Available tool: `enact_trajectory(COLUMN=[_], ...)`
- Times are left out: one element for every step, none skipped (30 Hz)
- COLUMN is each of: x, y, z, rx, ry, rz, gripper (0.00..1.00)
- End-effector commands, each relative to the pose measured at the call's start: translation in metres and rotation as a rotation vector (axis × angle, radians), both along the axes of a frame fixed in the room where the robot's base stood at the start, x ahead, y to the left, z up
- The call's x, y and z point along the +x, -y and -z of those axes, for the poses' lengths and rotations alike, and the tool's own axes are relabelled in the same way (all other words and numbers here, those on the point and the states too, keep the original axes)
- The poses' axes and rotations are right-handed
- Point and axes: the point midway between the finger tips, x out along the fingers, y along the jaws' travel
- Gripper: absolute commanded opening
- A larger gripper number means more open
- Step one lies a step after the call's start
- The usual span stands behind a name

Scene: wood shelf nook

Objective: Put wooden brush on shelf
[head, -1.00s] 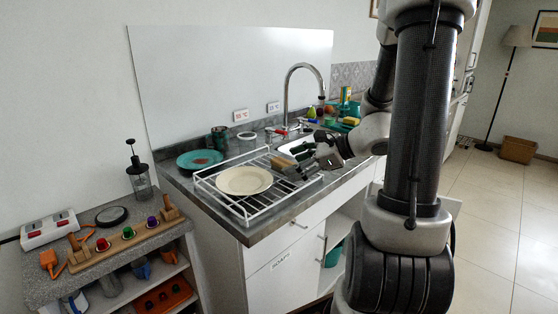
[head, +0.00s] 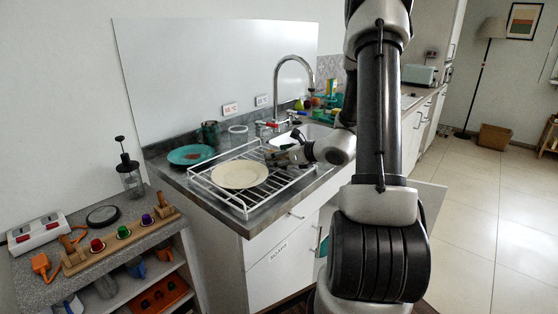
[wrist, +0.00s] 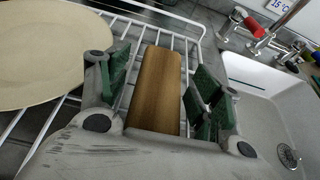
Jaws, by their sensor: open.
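The wooden brush (wrist: 155,92) shows in the wrist view as a plain brown block in the white wire dish rack (head: 215,205), beside the cream plate (head: 240,175). My gripper (wrist: 160,75) is open, with one green-padded finger on each side of the brush and gaps showing between pads and wood. In the head view my gripper (head: 279,157) is low over the rack's right part and hides most of the brush. A low unit with open shelves (head: 165,268) stands at the left.
A teal plate (head: 190,155) lies behind the rack. The sink (wrist: 265,115) and faucet (head: 300,85) are to its right. The low unit's top holds a wooden cup rack (head: 125,243), a French press (head: 130,178) and a white device (head: 38,232).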

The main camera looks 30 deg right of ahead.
Motion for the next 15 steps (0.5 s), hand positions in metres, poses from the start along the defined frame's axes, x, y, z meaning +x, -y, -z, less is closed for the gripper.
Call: enact_trajectory(x=[0.0002,0.0001,-0.0001,-0.0001,-0.0002,-0.0002,-0.0003,-0.0003,-0.0003,-0.0003,-0.0003,-0.0004,-0.0004,-0.0004,-0.0004], y=[-0.0001,0.0001,0.0001,0.0001,0.0002,0.0002,0.0001,0.0001,0.0001,0.0001,0.0001,0.0002,0.0002,0.0002,0.0001], z=[0.0000,-0.0001,-0.0002,-0.0002,-0.0002,-0.0002,-0.0001,-0.0002,-0.0002,-0.0002,-0.0002,-0.0002,-0.0002,-0.0002,-0.0003], rx=[0.000,0.000,0.000,0.000,-0.001,-0.001,-0.001,-0.001,-0.001,-0.001,-0.001,-0.001,-0.001,-0.001,-0.001], ry=[0.000,0.000,0.000,0.000,0.000,0.000,0.000,0.000,0.000,0.000,0.000,0.000,0.000,0.000,0.000], rz=[0.000,0.000,0.000,0.000,0.000,0.000,0.000,0.000,0.000,0.000,0.000,0.000,0.000,0.000,0.000], gripper=[0.65,0.65,0.65,0.65,0.62,0.54,0.49,0.43,0.36,0.31,0.25,0.18,0.15,0.15,0.11])
